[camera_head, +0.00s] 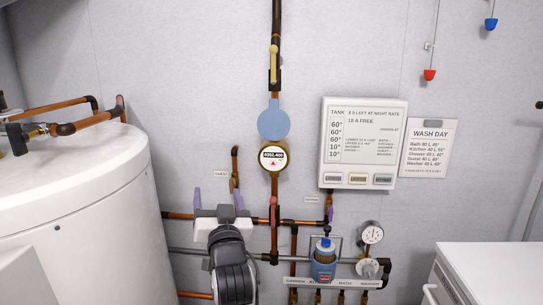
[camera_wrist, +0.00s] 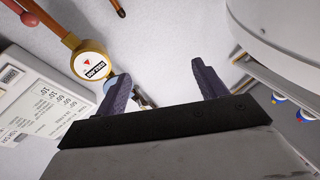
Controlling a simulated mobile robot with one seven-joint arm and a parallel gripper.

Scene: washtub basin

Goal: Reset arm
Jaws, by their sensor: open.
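My gripper (camera_head: 218,193) is in front of the wall at the lower middle of the head view. Its two purple fingers point up and stand apart with nothing between them. In the wrist view my gripper (camera_wrist: 160,68) also shows spread and empty fingers, with pale wall beyond them. My dark arm link rises from below to it in the head view. The gripper is left of the copper pipe that carries the round brass meter (camera_head: 273,157). The meter also shows in the wrist view (camera_wrist: 91,64), left of the fingers.
A white tank (camera_head: 75,200) fills the left. A wall panel (camera_head: 363,145) and a "WASH DAY" sign (camera_head: 429,148) hang at right. A blue canister (camera_head: 323,265) and a gauge (camera_head: 371,233) are below the panel. Copper pipes run behind my gripper. A white cabinet (camera_head: 490,265) stands lower right.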

